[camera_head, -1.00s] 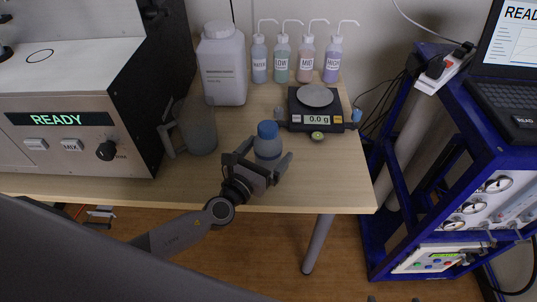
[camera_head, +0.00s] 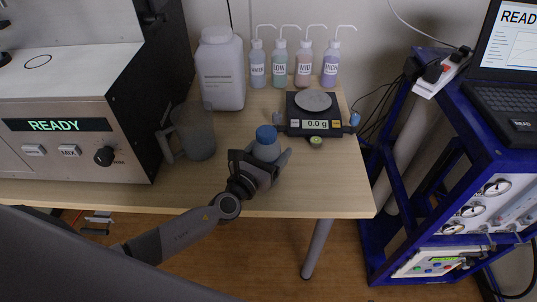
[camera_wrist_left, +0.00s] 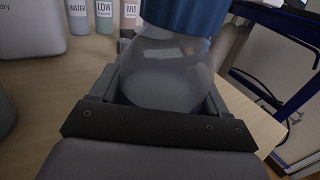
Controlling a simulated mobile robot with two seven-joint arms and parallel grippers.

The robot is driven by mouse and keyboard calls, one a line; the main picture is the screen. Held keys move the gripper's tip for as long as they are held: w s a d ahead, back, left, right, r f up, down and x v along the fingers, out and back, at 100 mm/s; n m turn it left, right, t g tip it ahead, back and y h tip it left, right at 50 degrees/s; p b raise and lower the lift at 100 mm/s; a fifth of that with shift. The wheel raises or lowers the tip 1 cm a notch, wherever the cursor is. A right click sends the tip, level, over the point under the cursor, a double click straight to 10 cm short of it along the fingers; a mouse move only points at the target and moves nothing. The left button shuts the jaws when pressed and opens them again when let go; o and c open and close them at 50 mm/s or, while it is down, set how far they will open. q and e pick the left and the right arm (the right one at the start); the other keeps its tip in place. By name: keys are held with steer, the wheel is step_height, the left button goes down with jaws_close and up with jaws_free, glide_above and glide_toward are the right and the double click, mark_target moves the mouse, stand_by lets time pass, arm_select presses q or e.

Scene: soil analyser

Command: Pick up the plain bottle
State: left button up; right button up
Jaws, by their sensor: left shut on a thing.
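The plain bottle (camera_head: 267,146) is clear with a blue cap and bears no label that I can see. My left gripper (camera_head: 268,163) is shut on its body, near the front of the wooden table. In the left wrist view the bottle (camera_wrist_left: 165,70) stands upright between the two fingers of my left gripper (camera_wrist_left: 160,95), its blue cap above them. The bottle's lower part is hidden by the gripper, and I cannot tell whether its base touches the table. My right gripper is not in view.
A grey pitcher (camera_head: 195,132) and a large white jug (camera_head: 222,70) stand left of the bottle. A scale (camera_head: 314,125) reading 0.0 g is behind right. Several labelled wash bottles (camera_head: 280,65) line the back. The table's (camera_head: 335,190) front right is clear.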

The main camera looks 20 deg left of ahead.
mark_target(270, 126)
arm_select(q)
steer(key=shift+r, duration=0.25)
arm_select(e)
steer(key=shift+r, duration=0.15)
arm_select(q)
step_height(270, 126, up, 5)
steer(key=p, duration=0.4)
steer(key=shift+r, duration=0.2)
steer(key=shift+r+p, duration=0.4)
steer(key=shift+r, duration=1)
steer(key=shift+r+b, duration=0.3)
steer(key=shift+r, duration=5.1)
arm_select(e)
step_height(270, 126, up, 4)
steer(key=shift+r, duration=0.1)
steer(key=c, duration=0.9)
arm_select(q)
steer(key=s+a+f+n+y, duration=0.1)
steer(key=s+a, duration=0.1)
steer(key=s, duration=0.4)
steer(key=s+a+f+n+y, duration=0.1)
steer(key=s+a+f+y, duration=0.1)
steer(key=s, duration=0.5)
steer(key=shift+a+f+y, duration=0.3)
steer(key=shift+a, duration=0.5)
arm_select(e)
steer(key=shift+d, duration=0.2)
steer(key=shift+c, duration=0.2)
